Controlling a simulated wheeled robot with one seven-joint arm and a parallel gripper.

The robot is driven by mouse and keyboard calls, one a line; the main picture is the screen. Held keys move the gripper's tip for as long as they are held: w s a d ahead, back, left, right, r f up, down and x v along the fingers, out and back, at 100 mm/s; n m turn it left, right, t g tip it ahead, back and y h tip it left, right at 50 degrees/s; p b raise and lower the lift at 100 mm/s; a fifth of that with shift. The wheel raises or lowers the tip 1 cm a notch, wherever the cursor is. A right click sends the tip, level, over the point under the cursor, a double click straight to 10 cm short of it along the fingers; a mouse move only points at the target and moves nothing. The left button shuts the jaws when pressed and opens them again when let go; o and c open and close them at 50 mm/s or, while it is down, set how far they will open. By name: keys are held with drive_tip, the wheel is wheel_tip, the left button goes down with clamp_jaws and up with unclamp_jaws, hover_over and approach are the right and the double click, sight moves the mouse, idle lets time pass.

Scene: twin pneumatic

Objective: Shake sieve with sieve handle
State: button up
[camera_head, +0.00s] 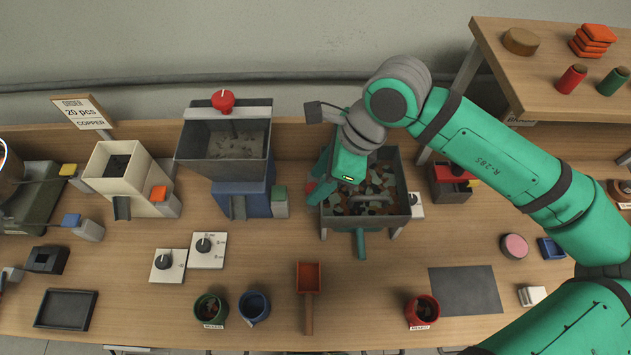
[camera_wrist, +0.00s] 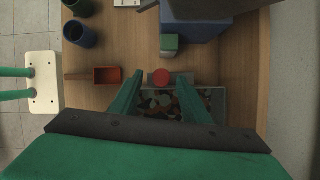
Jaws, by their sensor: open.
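The sieve (camera_head: 408,195) is a dark grey box on legs, right of centre, filled with mixed coloured pieces; a grey bar crosses its front part and a teal spout (camera_head: 360,243) hangs below. A red round knob (camera_head: 310,186) shows at its left side; it looks like the sieve handle's end. My gripper (camera_head: 318,188) is over the sieve's left side, fingers pointing down and left, hiding part of that side. In the wrist view the open, empty fingers (camera_wrist: 159,77) stand either side of the red knob (camera_wrist: 162,77). I cannot tell whether they touch it.
A grey hopper on a blue base (camera_head: 257,199) stands left of the sieve, with a small green-topped block (camera_head: 280,203) between. A red scoop (camera_head: 309,280) and cups (camera_head: 254,306) lie in front. A raised wooden shelf (camera_head: 500,75) stands at the right.

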sight(313, 186)
drive_tip(key=shift+x, duration=1)
drive_tip(key=shift+w+d, duration=0.1)
clamp_jaws()
